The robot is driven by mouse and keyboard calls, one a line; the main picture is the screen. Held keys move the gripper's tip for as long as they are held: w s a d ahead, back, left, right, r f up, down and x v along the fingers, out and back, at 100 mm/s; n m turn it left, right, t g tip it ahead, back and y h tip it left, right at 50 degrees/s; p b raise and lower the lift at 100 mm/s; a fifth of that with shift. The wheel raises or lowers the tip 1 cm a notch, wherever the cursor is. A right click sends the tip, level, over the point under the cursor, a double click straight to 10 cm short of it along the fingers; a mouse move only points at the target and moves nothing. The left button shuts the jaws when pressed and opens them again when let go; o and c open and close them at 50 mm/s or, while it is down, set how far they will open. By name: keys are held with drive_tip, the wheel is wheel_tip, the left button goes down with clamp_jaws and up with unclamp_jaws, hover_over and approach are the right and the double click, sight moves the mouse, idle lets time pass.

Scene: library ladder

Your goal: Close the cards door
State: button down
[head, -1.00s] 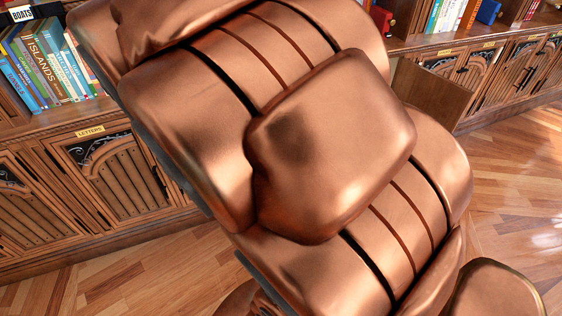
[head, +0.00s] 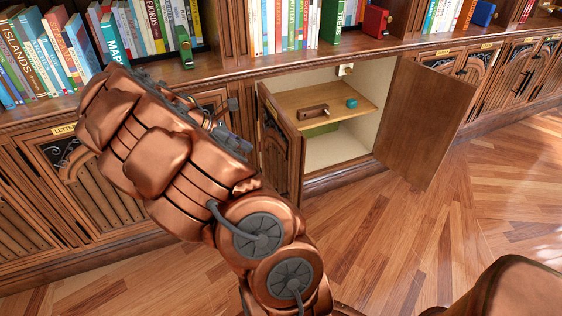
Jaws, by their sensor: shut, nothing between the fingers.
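A cabinet (head: 385,100) in the middle of the head view stands open, and its label is not readable. Its right door (head: 425,122) is swung wide out over the floor, plain inner face showing. Its left door (head: 277,143) is also ajar, carved front partly showing. I cannot tell from lettering which is the cards door. My copper arm crosses the left half of the view. My gripper (head: 228,122) shows only as dark grey parts behind the arm, left of the left door and apart from the right door. It looks shut and empty; its fingertips are mostly hidden.
Inside the cabinet, a shelf (head: 330,98) holds a small brown box (head: 313,112) and a teal item (head: 351,103). Closed letters doors (head: 90,190) are at left, other closed cabinets (head: 510,75) at right. Books line the top. The wooden floor (head: 400,235) in front is clear.

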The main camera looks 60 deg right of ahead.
drive_tip(key=f, duration=0.1)
approach(289, 158)
wheel_tip(289, 158, down, 4)
drive_tip(key=s+d, duration=0.2)
drive_tip(key=shift+s+d+f+b, duration=0.1)
drive_tip(key=shift+s+d+b, duration=0.35)
drive_tip(key=shift+d, duration=0.3)
